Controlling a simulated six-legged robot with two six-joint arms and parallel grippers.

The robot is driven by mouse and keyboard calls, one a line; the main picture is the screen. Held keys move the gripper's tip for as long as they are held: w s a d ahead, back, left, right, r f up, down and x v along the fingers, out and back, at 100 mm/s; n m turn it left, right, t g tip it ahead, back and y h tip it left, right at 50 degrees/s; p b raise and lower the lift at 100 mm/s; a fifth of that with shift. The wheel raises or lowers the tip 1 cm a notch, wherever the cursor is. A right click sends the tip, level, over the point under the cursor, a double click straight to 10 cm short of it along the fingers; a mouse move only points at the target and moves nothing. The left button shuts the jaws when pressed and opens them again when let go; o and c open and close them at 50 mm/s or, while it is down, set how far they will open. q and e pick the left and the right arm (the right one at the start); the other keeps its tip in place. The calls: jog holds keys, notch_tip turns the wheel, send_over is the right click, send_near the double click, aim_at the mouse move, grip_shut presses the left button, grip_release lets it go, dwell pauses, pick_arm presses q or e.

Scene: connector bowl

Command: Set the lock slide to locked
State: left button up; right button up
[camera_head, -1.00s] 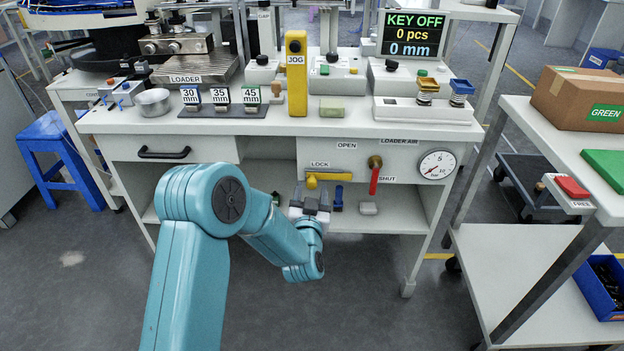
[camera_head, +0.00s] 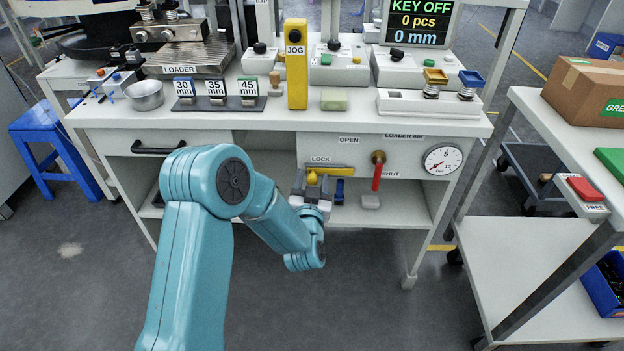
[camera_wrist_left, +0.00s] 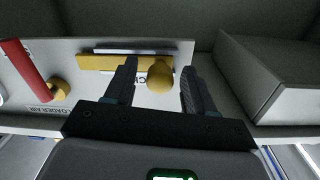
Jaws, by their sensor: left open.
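The lock slide is a yellow bar (camera_head: 338,173) with a round yellow knob (camera_head: 312,178), under the LOCK label on the bench's front panel. In the left wrist view the bar (camera_wrist_left: 96,63) lies along the panel and the knob (camera_wrist_left: 160,76) stands out toward the camera. My left gripper (camera_head: 312,187) is open in front of the slide. In the wrist view its dark fingers (camera_wrist_left: 160,88) stand on either side of the knob, with gaps visible on both sides. Whether the fingertips reach past the knob is hard to tell. My right gripper is not in view.
A red valve handle (camera_head: 377,176) hangs right of the slide, with a pressure gauge (camera_head: 443,159) beyond it. A blue piece (camera_head: 339,191) is just right of the gripper. The bench top (camera_head: 380,124) overhangs above; an open shelf lies below.

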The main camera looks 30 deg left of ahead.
aim_at(329, 172)
pick_arm(q)
grip_shut()
jog(key=w+d, duration=0.1)
jog(key=w+d+b, duration=0.1)
jog(key=d, duration=0.1)
jog(key=shift+d, duration=0.2)
grip_release()
jog(key=shift+w+d, duration=0.1)
jog(key=p+v, duration=0.3)
jog(key=v, duration=1.3)
jog(key=shift+s, duration=0.2)
